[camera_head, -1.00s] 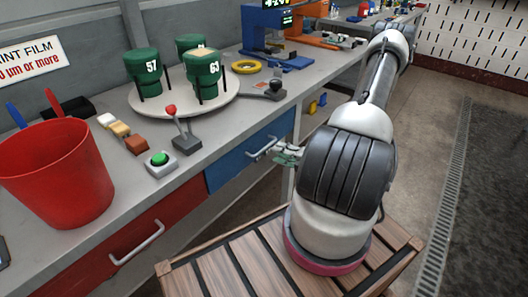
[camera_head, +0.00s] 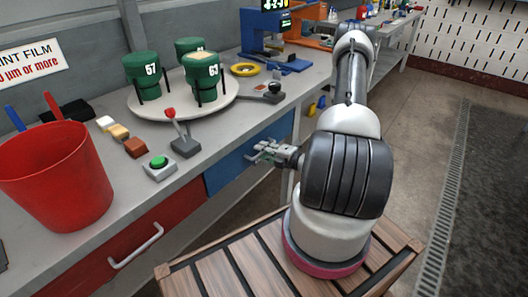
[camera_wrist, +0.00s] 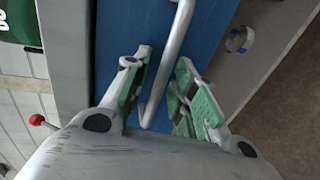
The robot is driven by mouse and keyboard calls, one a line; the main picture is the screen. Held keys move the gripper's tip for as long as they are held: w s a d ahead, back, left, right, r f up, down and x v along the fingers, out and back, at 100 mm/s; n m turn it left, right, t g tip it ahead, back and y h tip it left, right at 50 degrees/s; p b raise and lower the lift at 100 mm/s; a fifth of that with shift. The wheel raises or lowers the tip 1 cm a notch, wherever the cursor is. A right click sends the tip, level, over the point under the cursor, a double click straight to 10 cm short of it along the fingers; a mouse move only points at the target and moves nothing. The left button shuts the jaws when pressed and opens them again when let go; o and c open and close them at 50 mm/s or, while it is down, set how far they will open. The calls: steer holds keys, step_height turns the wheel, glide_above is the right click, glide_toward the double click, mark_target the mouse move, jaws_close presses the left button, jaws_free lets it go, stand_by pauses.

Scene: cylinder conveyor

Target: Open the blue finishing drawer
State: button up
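The blue drawer (camera_head: 228,166) sits under the bench top, right of the red drawer, and looks closed. Its silver bar handle (camera_wrist: 174,55) shows in the wrist view against the blue front (camera_wrist: 112,40). My gripper (camera_head: 262,152) is at the drawer front in the head view, hiding most of the handle. In the wrist view my gripper (camera_wrist: 160,90) has its green-padded fingers apart, one on each side of the handle's near end.
A red drawer (camera_head: 90,252) with a silver handle is to the left. The bench top (camera_head: 225,125) carries a red bucket (camera_head: 62,185), a green button box (camera_head: 159,167), a red-knobbed lever (camera_head: 183,140) and green numbered cylinders on a round plate (camera_head: 150,107). A slatted wooden platform (camera_head: 240,260) lies below.

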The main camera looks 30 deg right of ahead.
jaws_close()
steer(key=shift+s, duration=0.1)
